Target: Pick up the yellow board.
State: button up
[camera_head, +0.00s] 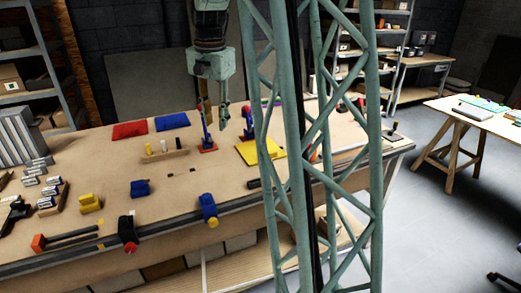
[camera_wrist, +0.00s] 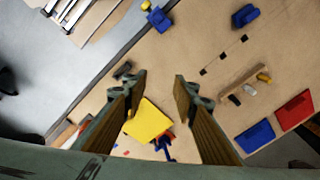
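The yellow board (camera_head: 253,154) lies flat on the workbench in the head view, partly hidden by a green lattice post. In the wrist view the yellow board (camera_wrist: 149,121) lies below and between my fingers, slightly left of centre. My gripper (camera_head: 212,122) points down above the bench, left of the board in the head view. In the wrist view my gripper (camera_wrist: 160,82) is open with nothing between its fingers, apart from the board.
A blue piece on a red base (camera_head: 207,143) stands left of the yellow board. Another blue-and-red piece (camera_head: 249,122) stands behind it. A red board (camera_head: 130,129) and a blue board (camera_head: 172,121) lie further left. A wooden block with pegs (camera_head: 163,156) lies in front of them.

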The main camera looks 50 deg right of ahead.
jog(key=s+d+f+m+p, duration=0.1)
jog(key=d+f+m+p, duration=0.2)
jog(key=d, duration=1.1)
jog(key=s+d+f+m+g+p, duration=0.1)
jog(key=d+f+m+p, duration=0.2)
jog(key=d+f, duration=0.7)
jog(key=d+m, duration=0.2)
jog(key=d, duration=0.2)
jog(key=shift+d+f+y+p, duration=0.15)
jog(key=shift+d+y+p, duration=0.15)
jog(key=shift+d+y, duration=0.1)
jog(key=shift+s, duration=0.1)
jog(key=shift+a+f, duration=0.1)
jog(key=shift+f, duration=4.2)
jog(key=shift+w+a+f+p, duration=0.15)
jog(key=shift+f+p, duration=0.25)
jog(key=shift+f, duration=2.15)
